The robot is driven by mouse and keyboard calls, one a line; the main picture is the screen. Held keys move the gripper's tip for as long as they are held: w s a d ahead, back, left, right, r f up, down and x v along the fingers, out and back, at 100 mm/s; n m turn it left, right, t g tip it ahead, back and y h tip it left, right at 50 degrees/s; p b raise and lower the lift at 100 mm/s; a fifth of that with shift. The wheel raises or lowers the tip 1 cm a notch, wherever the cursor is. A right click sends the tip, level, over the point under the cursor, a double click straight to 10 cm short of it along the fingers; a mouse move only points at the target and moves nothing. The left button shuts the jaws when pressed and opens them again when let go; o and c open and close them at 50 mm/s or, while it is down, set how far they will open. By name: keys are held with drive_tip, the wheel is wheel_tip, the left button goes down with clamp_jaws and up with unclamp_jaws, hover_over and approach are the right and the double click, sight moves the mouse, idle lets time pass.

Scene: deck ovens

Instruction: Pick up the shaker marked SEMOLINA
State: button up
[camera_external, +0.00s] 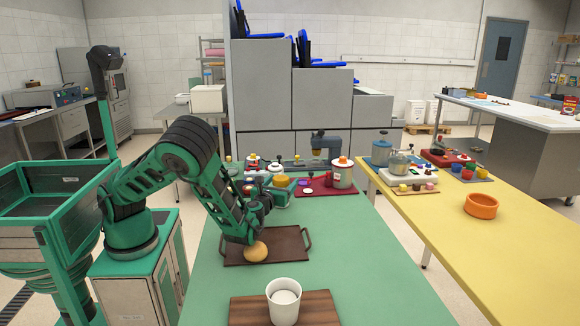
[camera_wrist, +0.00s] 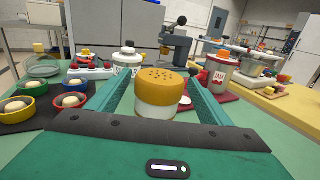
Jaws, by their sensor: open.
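A shaker (camera_wrist: 160,94) with an orange, perforated lid and a white body stands upright close ahead in the wrist view. No marking on it can be read. My gripper (camera_wrist: 157,104) is open, with its green fingers to the left and right of the shaker; I cannot tell whether they touch it. In the external view, the orange lid of the shaker (camera_external: 281,181) shows just beyond my wrist, at the far part of the green table. My gripper (camera_external: 282,196) is there around it, partly hidden by my arm.
A jam pot (camera_wrist: 219,76) stands to the right on a red mat. A white jar (camera_wrist: 127,61) and a grey machine (camera_wrist: 175,47) stand behind. Coloured bowls with dough balls (camera_wrist: 72,100) are at left. A white cup (camera_external: 284,300) on a wooden board is nearest the external camera.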

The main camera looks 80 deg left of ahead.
drive_tip(key=x, duration=0.3)
drive_tip(key=shift+w+a, duration=0.1)
drive_tip(key=shift+a, duration=0.15)
drive_tip(key=c, duration=1.3)
drive_tip(key=shift+r, duration=0.15)
